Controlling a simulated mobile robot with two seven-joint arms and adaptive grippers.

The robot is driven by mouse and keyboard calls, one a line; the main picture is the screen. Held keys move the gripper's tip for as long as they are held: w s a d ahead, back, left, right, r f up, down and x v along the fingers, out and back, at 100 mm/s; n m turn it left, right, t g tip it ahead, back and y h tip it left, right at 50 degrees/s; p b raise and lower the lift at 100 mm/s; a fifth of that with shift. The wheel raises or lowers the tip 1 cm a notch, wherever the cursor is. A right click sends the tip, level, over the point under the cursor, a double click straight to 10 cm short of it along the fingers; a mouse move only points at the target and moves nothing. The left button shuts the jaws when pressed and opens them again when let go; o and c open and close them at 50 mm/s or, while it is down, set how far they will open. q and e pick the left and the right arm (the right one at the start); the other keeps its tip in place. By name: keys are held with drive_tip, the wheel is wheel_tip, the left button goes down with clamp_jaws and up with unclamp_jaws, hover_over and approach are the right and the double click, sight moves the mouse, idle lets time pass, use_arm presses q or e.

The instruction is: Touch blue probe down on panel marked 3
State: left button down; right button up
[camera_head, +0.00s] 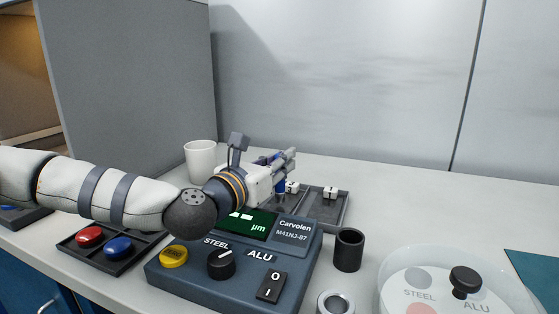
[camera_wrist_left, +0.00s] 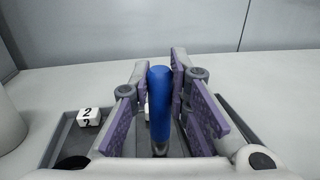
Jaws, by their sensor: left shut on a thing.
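The blue probe (camera_wrist_left: 160,105) stands upright between the purple-padded fingers of my left gripper (camera_wrist_left: 160,78) in the left wrist view. A sliver of its blue body (camera_head: 280,186) shows below the gripper in the head view. My left gripper (camera_head: 289,160) is shut on the probe, over a dark tray (camera_head: 343,214). A white block marked 2 (camera_wrist_left: 88,116) sits in the tray, left of the probe in the wrist view. A block marked 1 (camera_head: 330,192) shows in the head view. No 3 is readable, and the probe's tip is hidden. My right gripper is out of view.
A blue-grey gauge box (camera_head: 215,283) with a display stands in front of the tray. A white cup (camera_head: 200,162) is behind my arm. A black cylinder (camera_head: 348,250), a metal ring (camera_head: 335,303) and a clear round dish (camera_head: 450,255) are at the right. Red and blue buttons (camera_head: 89,236) lie at left.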

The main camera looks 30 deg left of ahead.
use_arm(q)
drive_tip(key=shift+f+b, duration=0.3)
drive_tip(key=shift+f, duration=0.2)
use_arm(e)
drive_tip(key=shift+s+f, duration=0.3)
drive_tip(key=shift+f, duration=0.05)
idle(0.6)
use_arm(q)
drive_tip(key=shift+s+f, duration=0.1)
drive_tip(key=shift+f, duration=0.45)
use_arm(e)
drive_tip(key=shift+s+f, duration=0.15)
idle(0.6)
use_arm(q)
drive_tip(key=shift+d, duration=0.1)
wheel_tip(320, 180, up, 8)
drive_tip(key=p, duration=0.3)
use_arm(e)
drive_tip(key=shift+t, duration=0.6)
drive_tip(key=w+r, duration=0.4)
use_arm(q)
drive_tip(key=shift+f, duration=0.1)
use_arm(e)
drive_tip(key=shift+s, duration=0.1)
